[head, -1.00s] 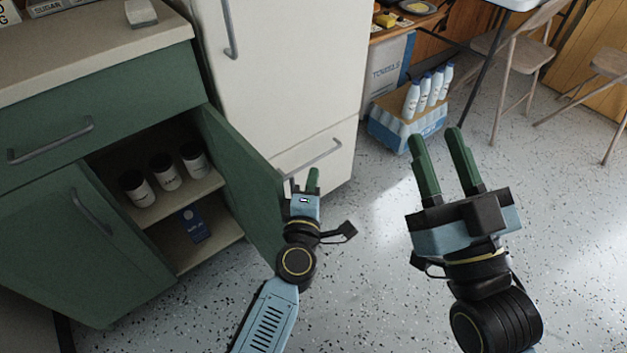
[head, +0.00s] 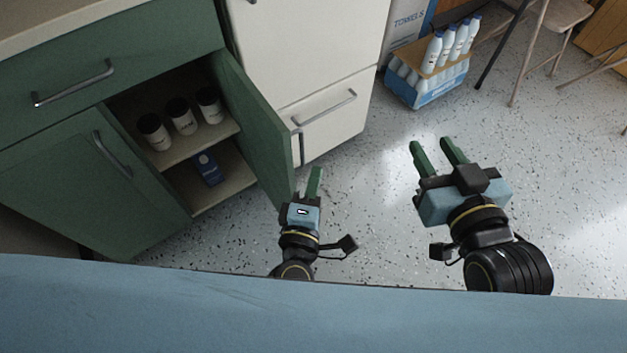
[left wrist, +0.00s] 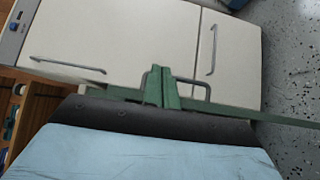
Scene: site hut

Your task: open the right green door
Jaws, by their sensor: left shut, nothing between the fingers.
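The right green door (head: 255,130) of the cabinet stands swung well open, at a steep angle to the cabinet front. My left gripper (head: 315,182) is shut and empty, just right of the door's free edge, on its outer side. In the left wrist view the shut green fingers (left wrist: 161,86) overlap the thin green edge of the door (left wrist: 250,111), with a grey handle behind them. I cannot tell whether they touch the door. My right gripper (head: 432,157) is open and empty over the floor to the right.
The open cabinet holds several dark-topped cans (head: 182,117) and a blue box (head: 207,167). The left green door (head: 85,190) is closed. A white fridge (head: 310,50) stands close behind the open door. A blue bottle crate (head: 430,88) sits on the floor. Floor between is clear.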

